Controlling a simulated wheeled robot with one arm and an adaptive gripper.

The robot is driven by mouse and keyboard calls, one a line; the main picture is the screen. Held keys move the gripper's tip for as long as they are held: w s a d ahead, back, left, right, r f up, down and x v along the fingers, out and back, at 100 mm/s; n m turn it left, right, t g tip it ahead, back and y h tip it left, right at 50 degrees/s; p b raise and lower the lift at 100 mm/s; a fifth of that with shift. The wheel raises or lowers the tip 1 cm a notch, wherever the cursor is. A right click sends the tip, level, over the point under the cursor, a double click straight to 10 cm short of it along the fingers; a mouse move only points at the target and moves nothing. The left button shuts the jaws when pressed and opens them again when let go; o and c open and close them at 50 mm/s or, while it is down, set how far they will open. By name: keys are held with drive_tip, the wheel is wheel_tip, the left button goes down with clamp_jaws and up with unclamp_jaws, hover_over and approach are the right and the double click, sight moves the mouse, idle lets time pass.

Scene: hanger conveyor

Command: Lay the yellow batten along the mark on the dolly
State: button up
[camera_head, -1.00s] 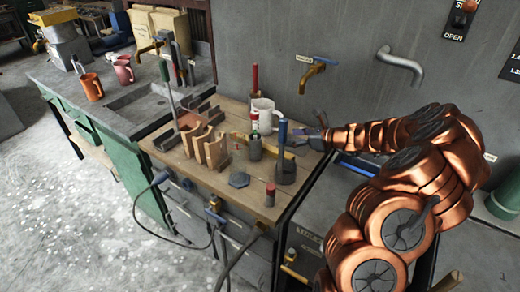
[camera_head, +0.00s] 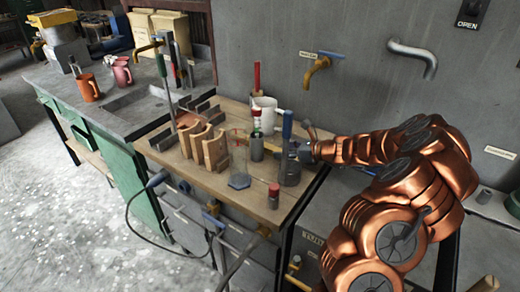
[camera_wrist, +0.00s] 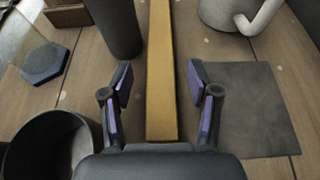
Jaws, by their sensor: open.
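The yellow batten (camera_wrist: 161,70) lies lengthwise on the wooden bench top in the wrist view, running away from me up the middle of the picture. My gripper (camera_wrist: 160,85) is open, with one purple-padded finger on each side of the batten and gaps between. In the head view my gripper (camera_head: 308,150) is low over the right end of the bench, behind the blue-handled tool in a grey holder. There the batten is mostly hidden by standing items. I cannot make out the dolly or its mark in either view.
On the wooden bench (camera_head: 205,187) stand curved wooden blocks (camera_head: 205,147), a white mug (camera_head: 265,113), a blue-handled tool (camera_head: 286,127) and a red-capped item (camera_head: 273,194). Dark cylinders rise close left of my fingers. A flat dark plate (camera_wrist: 245,110) lies to their right.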

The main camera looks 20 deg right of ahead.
drive_tip(key=b+x, duration=0.1)
drive_tip(key=x, duration=0.1)
drive_tip(key=shift+w+a+f, duration=0.15)
drive_tip(key=shift+w+f, duration=0.05)
drive_tip(key=shift+w, duration=0.1)
drive_tip(key=shift+r, duration=0.1)
clamp_jaws()
